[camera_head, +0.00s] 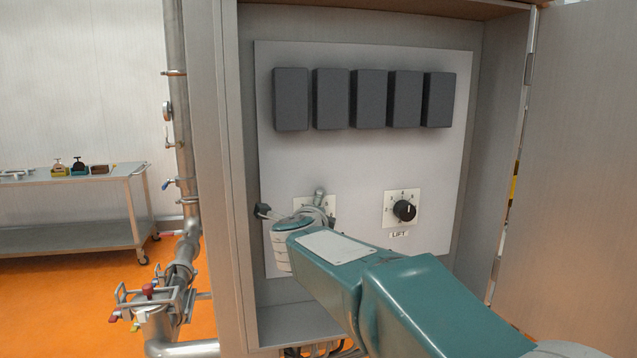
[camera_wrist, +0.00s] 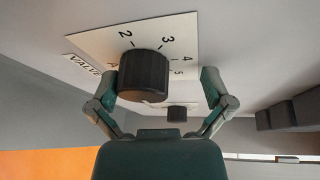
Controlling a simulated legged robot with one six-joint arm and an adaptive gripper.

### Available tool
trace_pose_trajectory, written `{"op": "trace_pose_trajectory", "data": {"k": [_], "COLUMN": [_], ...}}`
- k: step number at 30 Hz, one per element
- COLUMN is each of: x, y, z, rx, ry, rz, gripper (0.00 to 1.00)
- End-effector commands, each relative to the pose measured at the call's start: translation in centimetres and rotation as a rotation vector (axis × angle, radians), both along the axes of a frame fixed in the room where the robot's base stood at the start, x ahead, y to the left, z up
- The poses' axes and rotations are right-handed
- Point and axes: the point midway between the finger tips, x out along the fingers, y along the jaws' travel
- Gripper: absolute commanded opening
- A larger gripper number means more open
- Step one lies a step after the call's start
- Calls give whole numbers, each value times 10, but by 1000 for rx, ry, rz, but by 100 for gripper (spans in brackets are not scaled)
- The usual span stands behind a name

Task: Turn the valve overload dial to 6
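The valve overload dial (camera_wrist: 143,75) is a black ribbed knob on a cream plate (camera_wrist: 188,34) with numbers; 2, 3, 4 and 5 show in the wrist view. A partly hidden label (camera_wrist: 80,66) beside it reads "VALV". My gripper (camera_wrist: 158,82) is open, with one finger on each side of the knob. The left finger is close to the knob, and a wider gap lies on the right. I cannot tell whether a finger touches it. The dial's pointer is not visible. In the head view my gripper (camera_head: 300,213) covers the knob; part of its plate (camera_head: 329,203) shows.
A second black dial (camera_head: 404,210), labelled LIFT, sits to the right on the same panel. Several dark grey boxes (camera_head: 369,98) line the panel above. Cabinet walls and an open door (camera_head: 580,160) flank it. Pipes (camera_head: 180,120) and a cart (camera_head: 70,190) stand left.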

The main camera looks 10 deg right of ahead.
Motion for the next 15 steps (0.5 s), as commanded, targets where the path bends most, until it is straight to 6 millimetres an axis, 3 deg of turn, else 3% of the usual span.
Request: {"op": "trace_pose_trajectory", "data": {"k": [1, 7, 15], "x": [-4, -7, -10], "y": [-2, -3, -3], "z": [58, 81, 88], "rx": [0, -4, -6], "ry": [-92, -91, -90], "rz": [-5, -8, -7], "gripper": [93, 93, 93]}}
